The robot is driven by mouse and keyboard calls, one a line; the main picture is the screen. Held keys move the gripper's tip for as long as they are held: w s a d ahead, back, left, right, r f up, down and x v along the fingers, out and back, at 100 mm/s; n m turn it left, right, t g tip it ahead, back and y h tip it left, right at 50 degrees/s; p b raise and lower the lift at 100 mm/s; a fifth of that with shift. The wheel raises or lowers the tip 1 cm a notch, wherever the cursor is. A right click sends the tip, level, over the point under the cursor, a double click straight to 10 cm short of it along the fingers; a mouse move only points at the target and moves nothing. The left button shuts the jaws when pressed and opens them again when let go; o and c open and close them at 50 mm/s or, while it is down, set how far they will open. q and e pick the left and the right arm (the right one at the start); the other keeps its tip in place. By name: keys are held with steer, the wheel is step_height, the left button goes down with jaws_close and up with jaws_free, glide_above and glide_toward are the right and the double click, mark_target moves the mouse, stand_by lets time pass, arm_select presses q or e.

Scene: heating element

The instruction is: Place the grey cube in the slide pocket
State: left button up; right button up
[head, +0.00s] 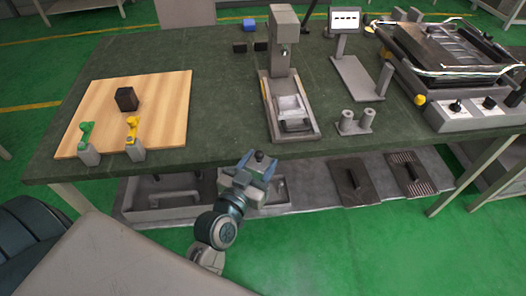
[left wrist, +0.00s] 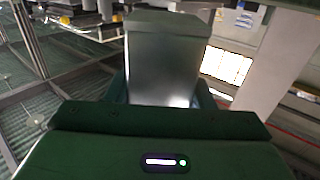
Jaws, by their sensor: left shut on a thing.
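My left gripper (head: 258,166) is in front of the table's near edge, shut on the grey cube. In the left wrist view the grey cube (left wrist: 165,62) fills the space between the fingers, its face smooth and shiny. In the head view the fingers mostly hide it, and only a small dark tip shows between them. A grey press-like fixture (head: 284,50) stands on the table beyond the gripper. The slide pocket (head: 291,104) appears to be the pale recess in its base; its inside is hard to make out. My right gripper is not in view.
A wooden board (head: 165,100) on the left carries a black block (head: 126,99), a green lever (head: 86,135) and a yellow lever (head: 133,130). A twin-cylinder holder (head: 356,122) stands right of the fixture. The green table top (head: 220,120) is clear between board and fixture.

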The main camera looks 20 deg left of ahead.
arm_select(q)
steer(key=w+d+r+m+g+h, duration=0.3)
steer(key=w+d+m+g+h, duration=0.1)
steer(key=d+m+g+h, duration=0.3)
steer(key=w+d+r+m+g+h, duration=0.2)
steer(key=w+d+m+g+h, duration=0.2)
steer(key=d+m+g+h, duration=0.3)
steer(key=shift+r+m+g+h, duration=0.4)
steer(key=shift+m+g+h, duration=0.8)
steer(key=shift+h, duration=0.3)
